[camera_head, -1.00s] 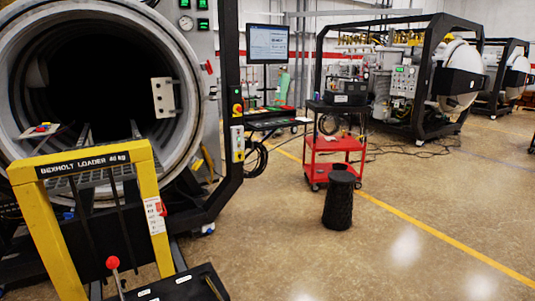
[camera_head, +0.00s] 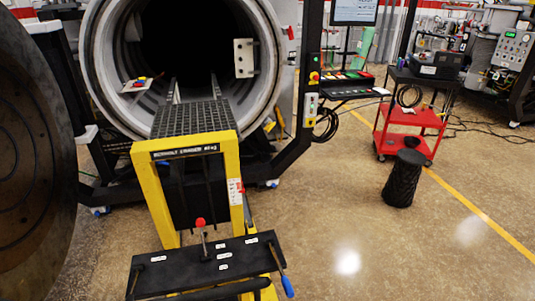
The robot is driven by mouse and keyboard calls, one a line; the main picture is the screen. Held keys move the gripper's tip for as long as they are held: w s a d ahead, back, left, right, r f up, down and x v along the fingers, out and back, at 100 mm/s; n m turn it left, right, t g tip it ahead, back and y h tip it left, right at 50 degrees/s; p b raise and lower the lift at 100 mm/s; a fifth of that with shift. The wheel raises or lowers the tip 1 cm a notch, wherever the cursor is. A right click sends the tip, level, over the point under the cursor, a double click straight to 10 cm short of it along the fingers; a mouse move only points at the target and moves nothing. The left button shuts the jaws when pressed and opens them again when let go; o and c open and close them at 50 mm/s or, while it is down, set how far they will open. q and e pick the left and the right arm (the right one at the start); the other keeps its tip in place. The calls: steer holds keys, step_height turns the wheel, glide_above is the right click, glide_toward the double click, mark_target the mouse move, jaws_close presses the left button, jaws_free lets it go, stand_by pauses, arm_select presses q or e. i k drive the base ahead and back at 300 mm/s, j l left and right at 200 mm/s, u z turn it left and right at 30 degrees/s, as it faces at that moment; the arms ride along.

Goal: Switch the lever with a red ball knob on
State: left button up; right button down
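The lever with a red ball knob (camera_head: 200,222) stands roughly upright in the lower middle of the view. Its thin stem (camera_head: 205,243) goes down to a black panel (camera_head: 165,266) with several white labels, on the near side of the yellow loader frame (camera_head: 146,185). The label text is too small to read. Neither of my grippers shows in this view.
A blue-tipped handle (camera_head: 287,286) sits at the panel's right end. The open round furnace chamber (camera_head: 277,80) is behind the loader, with a large dark disc (camera_head: 35,150) at left. A red cart (camera_head: 410,116) and black stool (camera_head: 404,180) stand right. Floor between is clear.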

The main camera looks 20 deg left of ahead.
mark_target(200, 222)
steer(key=i+j, duration=0.1)
steer(key=j, duration=0.3)
steer(key=i+j, duration=0.1)
steer(key=j, duration=0.3)
steer(key=i+j, duration=0.1)
steer(key=j, duration=0.25)
steer(key=i+j+z, duration=0.1)
steer(key=j, duration=0.3)
